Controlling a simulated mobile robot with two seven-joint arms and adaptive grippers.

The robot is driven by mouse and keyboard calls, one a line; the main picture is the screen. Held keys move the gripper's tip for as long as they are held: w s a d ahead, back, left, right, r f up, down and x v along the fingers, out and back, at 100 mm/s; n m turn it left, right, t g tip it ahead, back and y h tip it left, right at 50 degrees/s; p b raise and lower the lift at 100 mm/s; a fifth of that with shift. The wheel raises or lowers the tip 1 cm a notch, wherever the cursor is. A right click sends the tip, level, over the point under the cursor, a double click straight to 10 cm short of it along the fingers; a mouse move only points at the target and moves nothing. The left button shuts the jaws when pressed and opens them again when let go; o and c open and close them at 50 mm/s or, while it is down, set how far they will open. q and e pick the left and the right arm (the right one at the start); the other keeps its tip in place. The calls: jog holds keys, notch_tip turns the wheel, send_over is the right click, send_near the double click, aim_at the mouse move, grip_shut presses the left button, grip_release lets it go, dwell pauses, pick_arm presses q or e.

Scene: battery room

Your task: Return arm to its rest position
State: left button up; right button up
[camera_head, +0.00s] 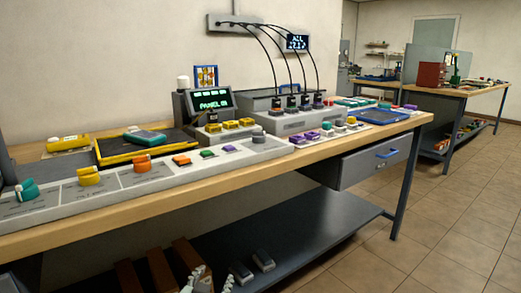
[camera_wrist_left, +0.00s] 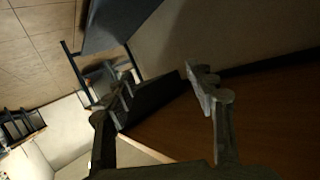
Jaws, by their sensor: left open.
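My left gripper (camera_head: 211,281) shows only at the bottom edge of the head view, where its pale fingertips come up in front of the lower part of the bench, below the worktop. In the left wrist view my left gripper (camera_wrist_left: 160,95) has its two fingers spread wide, with nothing between them. The rest of the left arm is out of the head view. My right gripper is not in either view.
The long wooden bench (camera_head: 290,171) carries a grey control panel (camera_head: 120,192), a lit display (camera_head: 212,101) and a blue tray (camera_head: 380,116). Below are a dark lower shelf (camera_head: 320,224) and brown boxes (camera_head: 160,270). Tiled floor (camera_head: 440,240) at right is clear.

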pick_arm(q)
jog(key=s+a+f+g+y, duration=0.1)
jog(key=s+a+f+g, duration=0.2)
jog(key=s, duration=0.7)
jog(key=s+a+f+n+g+y, duration=0.1)
jog(key=s+a+f+g, duration=0.3)
jog(key=s+a+f, duration=0.3)
jog(key=s+a+f+n+g+y, duration=0.1)
jog(key=s+a+f+g, duration=0.2)
jog(key=s, duration=1.1)
notch_tip(320, 180, down, 5)
jog(key=shift+a+f+g, duration=0.15)
jog(key=shift+a+g, duration=0.15)
jog(key=shift+a, duration=0.75)
